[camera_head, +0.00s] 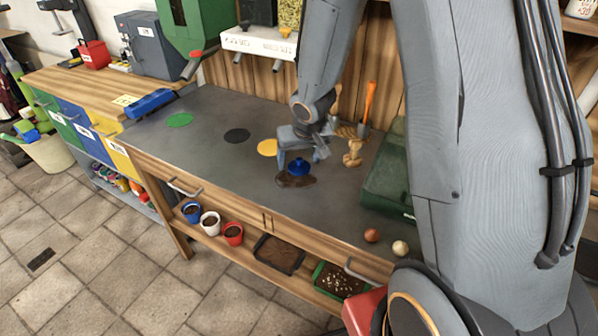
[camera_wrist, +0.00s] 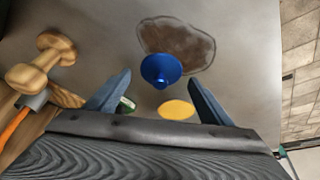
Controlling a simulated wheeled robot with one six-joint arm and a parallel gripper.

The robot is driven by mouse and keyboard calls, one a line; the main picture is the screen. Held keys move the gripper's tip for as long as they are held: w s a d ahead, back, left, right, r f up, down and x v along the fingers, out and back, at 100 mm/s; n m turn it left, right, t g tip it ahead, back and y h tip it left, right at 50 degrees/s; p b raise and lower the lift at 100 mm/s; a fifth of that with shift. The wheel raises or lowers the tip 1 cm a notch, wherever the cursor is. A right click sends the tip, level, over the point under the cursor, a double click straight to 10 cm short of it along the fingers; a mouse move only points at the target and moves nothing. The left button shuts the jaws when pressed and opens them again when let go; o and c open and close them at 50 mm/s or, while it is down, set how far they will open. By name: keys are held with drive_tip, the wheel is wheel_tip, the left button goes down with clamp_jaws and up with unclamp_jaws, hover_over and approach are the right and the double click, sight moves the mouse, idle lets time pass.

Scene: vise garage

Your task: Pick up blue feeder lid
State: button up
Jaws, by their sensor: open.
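The blue feeder lid (camera_head: 299,167) sits on the grey worktop at the edge of a dark brown stain (camera_head: 296,181). In the wrist view the lid (camera_wrist: 161,70) is a round blue cone with a small knob, overlapping the brown stain (camera_wrist: 180,42). My gripper (camera_head: 302,150) is above the worktop beside the lid. In the wrist view its two blue-grey fingers (camera_wrist: 157,92) are spread apart with nothing between them touching; the lid appears just beyond the fingertips, roughly between them.
A wooden dumbbell-shaped piece (camera_head: 353,153) and an orange-handled trowel (camera_head: 368,103) stand right of my gripper. A green case (camera_head: 388,180) is farther right. Yellow (camera_head: 267,147), black (camera_head: 237,135) and green (camera_head: 180,119) discs lie left. The worktop's front left is clear.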

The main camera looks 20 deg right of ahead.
sight(300, 159)
drive_tip(key=shift+w+f, duration=0.15)
drive_tip(key=shift+f, duration=0.2)
drive_tip(key=shift+c, duration=0.2)
drive_tip(key=c, duration=1.1)
drive_tip(key=shift+o, duration=0.2)
drive_tip(key=shift+r, duration=0.2)
wheel_tip(300, 159, up, 9)
drive_tip(key=p, duration=1.2)
drive_tip(key=shift+r, duration=0.15)
drive_tip(key=shift+d+r, duration=0.1)
